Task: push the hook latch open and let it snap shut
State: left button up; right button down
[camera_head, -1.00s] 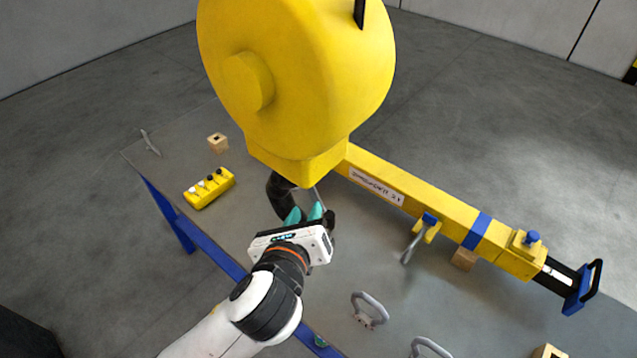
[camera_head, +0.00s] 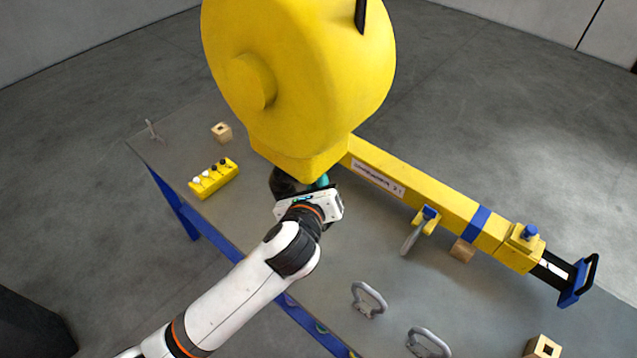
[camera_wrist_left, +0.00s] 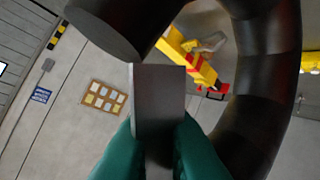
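The black hook hangs under the yellow block (camera_head: 298,95). In the left wrist view, the curved hook (camera_wrist_left: 262,120) fills the right side and its blunt end (camera_wrist_left: 105,32) is at top left. The grey flat latch plate (camera_wrist_left: 159,98) stands between them, with a gap beside the hook's end. My left gripper (camera_head: 322,182) is at the hook in the head view. Its teal fingers (camera_wrist_left: 160,140) lie on both sides of the latch's lower part, overlapping its edges. Whether they squeeze it cannot be told. My right gripper is out of view.
A yellow beam (camera_head: 430,203) runs right from the block. A yellow button box (camera_head: 213,178) and a wooden block (camera_head: 222,132) lie on the grey table at left. Grey handles (camera_head: 368,299) stand at the front.

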pick_arm(q)
grip_shut()
jog(key=shift+w+a+m+t+y, duration=0.25)
jog(key=shift+a+m+t+y, duration=0.2)
jog(key=shift+m+t, duration=0.4)
jog(key=shift+d, duration=0.1)
jog(key=o, duration=0.5)
grip_release()
